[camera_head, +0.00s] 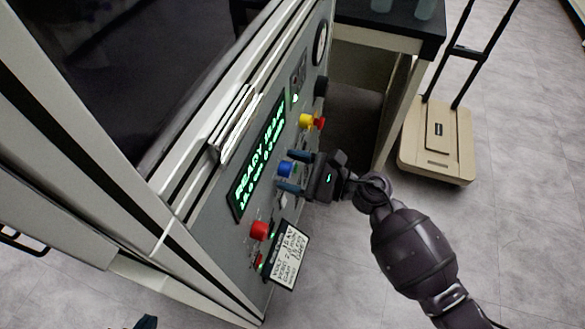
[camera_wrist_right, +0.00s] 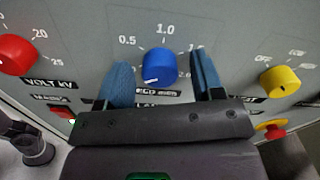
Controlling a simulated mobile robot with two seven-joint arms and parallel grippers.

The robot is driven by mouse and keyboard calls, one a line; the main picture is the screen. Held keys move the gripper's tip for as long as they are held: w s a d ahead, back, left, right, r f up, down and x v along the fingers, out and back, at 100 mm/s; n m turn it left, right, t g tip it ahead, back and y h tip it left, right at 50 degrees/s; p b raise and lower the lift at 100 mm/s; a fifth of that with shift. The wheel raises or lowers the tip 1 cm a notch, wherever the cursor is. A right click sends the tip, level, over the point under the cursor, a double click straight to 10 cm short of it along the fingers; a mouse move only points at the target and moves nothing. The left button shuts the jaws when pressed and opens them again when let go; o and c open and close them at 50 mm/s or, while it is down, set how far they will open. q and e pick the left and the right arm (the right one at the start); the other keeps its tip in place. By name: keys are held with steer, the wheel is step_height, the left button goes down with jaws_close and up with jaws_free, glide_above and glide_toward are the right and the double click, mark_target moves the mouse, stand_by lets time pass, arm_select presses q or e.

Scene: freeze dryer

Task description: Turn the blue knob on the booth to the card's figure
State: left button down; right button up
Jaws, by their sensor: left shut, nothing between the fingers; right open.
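The blue knob (camera_wrist_right: 160,66) sits on the booth's grey panel below a scale with 0.5, 1.0 and 2.0 readable. Its white mark shows low on its face, toward the lower left. It also shows in the head view (camera_head: 285,169). My right gripper (camera_wrist_right: 163,75) is open, its blue fingers on either side of the knob with a gap at each side. It also shows in the head view (camera_head: 291,171). My left gripper (camera_head: 147,322) barely shows at the bottom edge.
A red knob (camera_wrist_right: 16,54) and a yellow knob (camera_wrist_right: 280,80) flank the blue one. A green-lit display (camera_head: 258,158) reads READY. A dark-topped table (camera_head: 390,22) and a beige cart (camera_head: 437,140) stand beyond the booth. Floor is clear at right.

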steer(key=c, duration=0.9)
